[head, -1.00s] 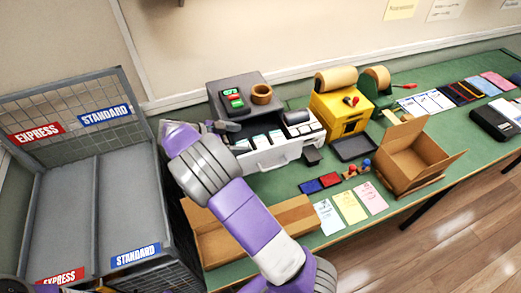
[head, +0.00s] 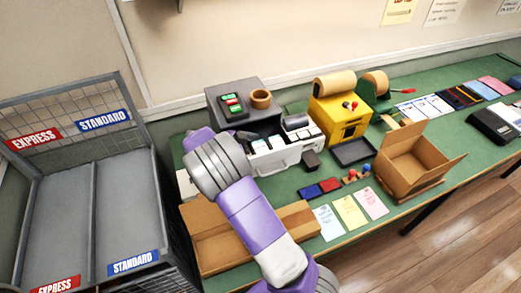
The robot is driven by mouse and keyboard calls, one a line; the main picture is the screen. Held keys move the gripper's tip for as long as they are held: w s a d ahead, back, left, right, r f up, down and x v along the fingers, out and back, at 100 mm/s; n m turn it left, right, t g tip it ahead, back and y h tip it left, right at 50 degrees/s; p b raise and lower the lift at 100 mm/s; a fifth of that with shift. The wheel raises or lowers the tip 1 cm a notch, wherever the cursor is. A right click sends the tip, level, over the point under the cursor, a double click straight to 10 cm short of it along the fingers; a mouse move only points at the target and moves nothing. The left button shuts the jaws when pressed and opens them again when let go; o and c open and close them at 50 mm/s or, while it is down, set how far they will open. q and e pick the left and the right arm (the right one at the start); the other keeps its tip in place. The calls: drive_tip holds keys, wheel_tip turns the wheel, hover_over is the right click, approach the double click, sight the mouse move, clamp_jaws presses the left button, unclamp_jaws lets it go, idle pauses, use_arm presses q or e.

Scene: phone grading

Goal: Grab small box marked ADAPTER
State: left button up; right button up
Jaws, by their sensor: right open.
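I cannot read the word ADAPTER on anything here. Several small white boxes (head: 278,142) sit in a white tray (head: 283,160) in front of a dark grey machine; their labels are too small to read. My right gripper (head: 244,136) is at the left end of this tray, close to the boxes. It is open, mostly hidden behind its own purple and grey wrist, and no object shows in it. My left gripper is not in view.
An open cardboard box (head: 215,237) lies below my right arm. A yellow dispenser (head: 341,128), a black tray (head: 354,151) and another open carton (head: 412,160) stand to the right on the green table (head: 290,183). Wire bins (head: 60,205) marked EXPRESS and STANDARD are at left.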

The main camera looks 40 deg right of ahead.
drive_tip(key=c, duration=1)
